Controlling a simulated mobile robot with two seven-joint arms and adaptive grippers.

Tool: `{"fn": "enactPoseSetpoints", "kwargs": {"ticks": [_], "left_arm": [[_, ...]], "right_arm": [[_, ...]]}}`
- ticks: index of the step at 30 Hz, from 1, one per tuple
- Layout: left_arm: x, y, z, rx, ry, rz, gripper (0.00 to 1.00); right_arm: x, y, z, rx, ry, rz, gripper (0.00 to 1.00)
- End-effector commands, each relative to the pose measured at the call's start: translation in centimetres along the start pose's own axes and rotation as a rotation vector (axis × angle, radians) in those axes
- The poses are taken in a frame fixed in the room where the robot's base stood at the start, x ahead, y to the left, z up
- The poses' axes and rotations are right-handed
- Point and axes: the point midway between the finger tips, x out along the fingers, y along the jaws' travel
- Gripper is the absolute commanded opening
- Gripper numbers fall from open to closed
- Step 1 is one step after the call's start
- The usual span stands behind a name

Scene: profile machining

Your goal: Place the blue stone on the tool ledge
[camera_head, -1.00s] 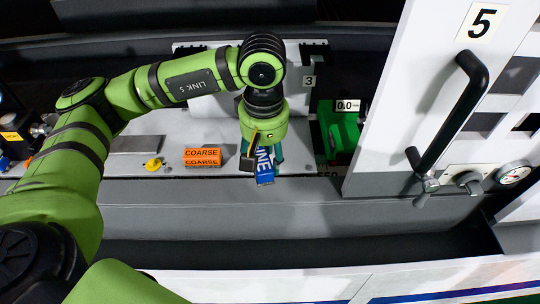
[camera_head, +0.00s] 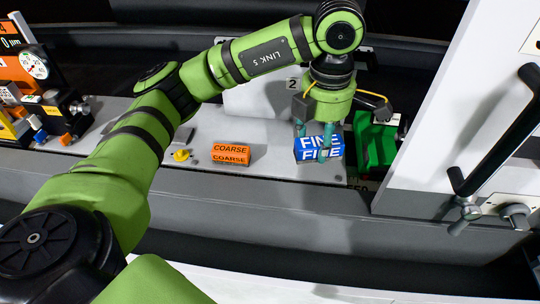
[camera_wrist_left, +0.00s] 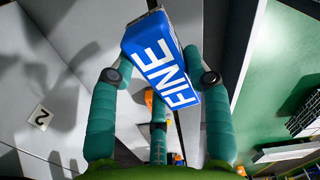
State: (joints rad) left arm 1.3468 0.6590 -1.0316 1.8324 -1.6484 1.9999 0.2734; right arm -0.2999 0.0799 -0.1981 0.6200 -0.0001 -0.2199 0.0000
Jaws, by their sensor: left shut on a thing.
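The blue stone (camera_head: 334,150), lettered FINE, is at the right part of the light grey tool ledge (camera_head: 275,137) in the head view. It looks level, with its long side facing me; I cannot tell whether it touches the ledge. My left gripper (camera_head: 318,140) comes down from above and is shut on it. My right gripper is not in view.
An orange COARSE stone (camera_head: 230,154) lies on the ledge to the left, with a yellow knob-like piece (camera_head: 181,155) beside it. A green block (camera_head: 375,145) stands close to the right. A white door with a black handle (camera_head: 500,130) is farther right.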

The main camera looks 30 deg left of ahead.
Motion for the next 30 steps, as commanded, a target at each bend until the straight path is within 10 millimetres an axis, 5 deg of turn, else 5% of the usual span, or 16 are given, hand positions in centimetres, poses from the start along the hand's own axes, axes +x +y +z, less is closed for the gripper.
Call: {"fn": "enactPoseSetpoints", "kwargs": {"ticks": [8, 21, 30], "left_arm": [[0.5, 1.2, -0.4, -0.114, 0.001, -0.006, 0.23], [5.7, 9.4, -4.4, -0.112, 0.003, -0.005, 0.23], [8.2, 10.5, -5.0, -0.107, 0.003, -0.005, 0.23]], "right_arm": [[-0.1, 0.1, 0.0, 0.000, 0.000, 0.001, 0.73], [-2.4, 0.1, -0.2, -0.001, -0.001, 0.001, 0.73], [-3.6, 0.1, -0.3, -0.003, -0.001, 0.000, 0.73]]}}
